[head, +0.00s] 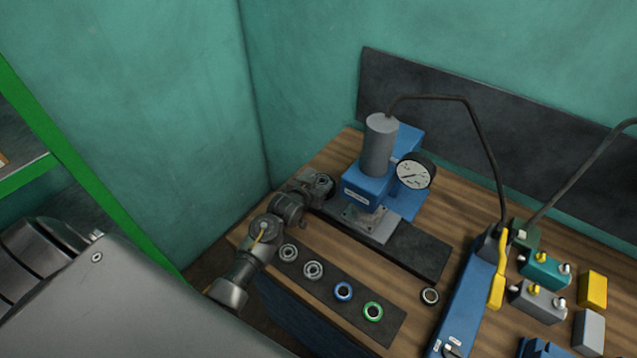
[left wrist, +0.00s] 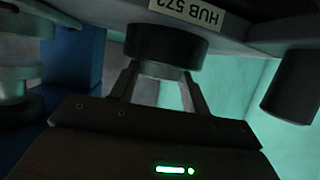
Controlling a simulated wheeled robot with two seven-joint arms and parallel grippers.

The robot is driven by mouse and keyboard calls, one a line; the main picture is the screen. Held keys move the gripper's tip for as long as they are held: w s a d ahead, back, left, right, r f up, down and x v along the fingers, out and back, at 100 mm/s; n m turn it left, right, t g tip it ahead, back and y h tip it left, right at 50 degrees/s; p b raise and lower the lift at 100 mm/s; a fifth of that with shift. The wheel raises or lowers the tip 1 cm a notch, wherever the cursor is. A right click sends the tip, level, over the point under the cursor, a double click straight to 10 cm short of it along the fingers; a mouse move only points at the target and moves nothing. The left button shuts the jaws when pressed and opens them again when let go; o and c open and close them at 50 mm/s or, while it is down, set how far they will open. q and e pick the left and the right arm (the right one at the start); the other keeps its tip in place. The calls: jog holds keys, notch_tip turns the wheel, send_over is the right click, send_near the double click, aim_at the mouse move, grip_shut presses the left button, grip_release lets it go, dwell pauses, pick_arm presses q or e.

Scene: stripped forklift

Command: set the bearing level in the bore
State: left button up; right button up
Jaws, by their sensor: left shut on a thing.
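My left gripper (head: 318,186) is beside the press at the left end of the bench. In the left wrist view its two fingers (left wrist: 162,88) are apart and closed on a part with a pale rim (left wrist: 160,70), which seems to be the bearing. A dark round cylinder (left wrist: 166,44) sits directly against it and hides most of it. A grey body (left wrist: 230,32) labelled HUB 572, upside down, spans the top of that view. I cannot see the bore or tell whether the bearing is level. My right gripper is not in view.
The blue press (head: 368,188) with a gauge (head: 414,171) stands close to the left gripper. A blue tool (head: 470,293) and small boxes crowd the right side.

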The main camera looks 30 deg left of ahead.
aim_at(319, 184)
pick_arm(q)
jog(key=o, duration=1.7)
jog(key=shift+f, duration=0.1)
jog(key=shift+r, duration=4.05)
